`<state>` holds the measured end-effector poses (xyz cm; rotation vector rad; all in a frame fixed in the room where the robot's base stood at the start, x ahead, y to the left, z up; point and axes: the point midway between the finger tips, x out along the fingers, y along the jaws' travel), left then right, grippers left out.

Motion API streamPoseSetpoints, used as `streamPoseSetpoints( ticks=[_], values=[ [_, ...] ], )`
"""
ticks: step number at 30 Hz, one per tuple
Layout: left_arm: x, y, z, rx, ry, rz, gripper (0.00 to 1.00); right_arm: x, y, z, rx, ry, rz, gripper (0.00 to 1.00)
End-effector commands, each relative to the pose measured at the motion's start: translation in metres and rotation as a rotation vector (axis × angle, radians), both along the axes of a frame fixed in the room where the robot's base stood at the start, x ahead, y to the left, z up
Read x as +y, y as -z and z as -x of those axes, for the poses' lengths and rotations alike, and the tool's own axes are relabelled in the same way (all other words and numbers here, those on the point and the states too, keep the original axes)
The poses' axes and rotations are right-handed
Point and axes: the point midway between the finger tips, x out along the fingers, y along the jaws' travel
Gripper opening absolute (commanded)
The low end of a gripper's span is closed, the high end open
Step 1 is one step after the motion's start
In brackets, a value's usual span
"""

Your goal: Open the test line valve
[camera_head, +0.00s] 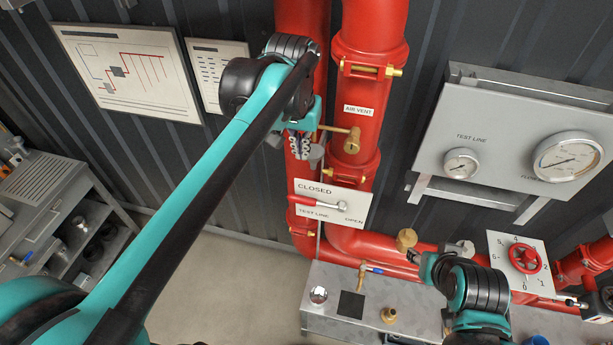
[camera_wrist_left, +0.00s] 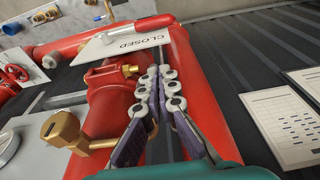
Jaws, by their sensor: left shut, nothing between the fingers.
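The test line valve shows as a red lever (camera_head: 315,203) on a white plate (camera_head: 356,213) marked CLOSED, TEST LINE and OPEN, in front of the red pipes. The lever points left from its metal pivot. In the left wrist view the plate (camera_wrist_left: 118,45) and the lever's red grip (camera_wrist_left: 155,22) lie beyond my fingers. My left gripper (camera_head: 303,150) is above the plate, apart from the lever. Its fingers (camera_wrist_left: 165,95) are together and empty. My right gripper (camera_head: 432,265) is low at right, near a brass fitting; its fingers are too unclear to tell.
A brass air vent valve (camera_head: 350,140) sticks out close to the right of my left gripper. A gauge panel (camera_head: 515,145) and a red handwheel (camera_head: 525,258) stand at right. A metal box (camera_head: 335,320) with fittings is below. Floor at lower left is clear.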

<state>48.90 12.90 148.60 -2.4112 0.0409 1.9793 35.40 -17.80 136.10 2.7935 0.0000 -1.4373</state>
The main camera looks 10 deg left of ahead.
Motion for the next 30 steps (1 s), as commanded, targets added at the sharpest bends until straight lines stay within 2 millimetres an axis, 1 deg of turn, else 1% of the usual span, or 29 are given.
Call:
streamPoseSetpoints(
  ticks=[10,14,17,24,28,30],
  values=[
    [0.0,0.002,0.0,0.0,0.0,0.0,0.0,0.0,0.001,0.0,0.0,0.0,0.0,0.4],
    [0.0,0.011,-0.003,0.0,0.0,0.0,0.0,0.0,-0.001,0.0,0.0,0.0,0.0,0.4],
    [0.0,0.025,-0.005,0.0,0.0,0.0,0.0,0.0,-0.002,0.0,0.0,0.0,0.0,0.4],
    [-0.001,0.076,-0.015,0.0,0.0,0.0,0.0,0.0,-0.007,0.0,0.0,0.0,0.0,0.4],
    [-0.001,0.102,-0.02,0.0,0.0,0.0,0.0,0.0,-0.009,0.0,0.0,0.0,0.0,0.4],
    [0.0,0.11,-0.011,0.0,0.0,0.0,0.0,0.0,-0.012,0.0,0.0,0.0,0.0,0.4]
  ],
)
